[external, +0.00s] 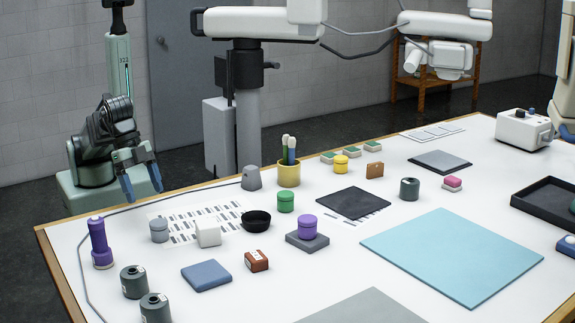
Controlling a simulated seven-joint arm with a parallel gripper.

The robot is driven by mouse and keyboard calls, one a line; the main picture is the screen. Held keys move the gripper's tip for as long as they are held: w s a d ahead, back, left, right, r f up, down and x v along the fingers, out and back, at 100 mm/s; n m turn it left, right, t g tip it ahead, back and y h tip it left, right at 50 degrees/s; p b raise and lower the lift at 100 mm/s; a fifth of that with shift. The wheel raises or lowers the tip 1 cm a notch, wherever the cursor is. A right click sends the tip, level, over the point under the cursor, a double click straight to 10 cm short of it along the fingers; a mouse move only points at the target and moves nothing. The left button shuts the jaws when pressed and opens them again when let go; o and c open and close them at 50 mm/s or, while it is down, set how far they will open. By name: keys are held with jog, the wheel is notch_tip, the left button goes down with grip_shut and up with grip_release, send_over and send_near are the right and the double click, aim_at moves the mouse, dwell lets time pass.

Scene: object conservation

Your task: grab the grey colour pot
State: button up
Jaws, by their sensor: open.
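A small lidded grey pot (159,230) stands upright on the white table at left, at the edge of a printed sheet. Similar lidded pots are green (286,202), yellow (341,165) and purple (307,227); the purple one stands on a dark grey square block (307,243). Darker grey-green canisters stand at the front left (134,283) and at the right (410,190). My gripper (142,190) is open and empty, with blue fingers pointing down near the table's back left edge. It is behind the grey pot, slightly to its left and apart from it.
A white cube (208,233) and a black bowl (256,221) are right of the grey pot. A purple bottle-like object (100,244) stands to its left. A grey cone-shaped piece (251,178) and a yellow cup (289,174) are behind. A grey cable runs along the table's left edge.

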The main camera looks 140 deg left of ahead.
aim_at(158, 222)
jog(key=x, duration=0.5)
jog(key=shift+a+x, duration=0.15)
jog(key=shift+x, duration=0.85)
jog(key=shift+a+x, duration=0.2)
jog(key=shift+x, duration=0.75)
jog(key=shift+w+f, duration=0.15)
jog(key=shift+f, duration=0.5)
jog(key=c, duration=1.1)
jog(key=shift+r, duration=0.15)
jog(key=shift+c, duration=0.2)
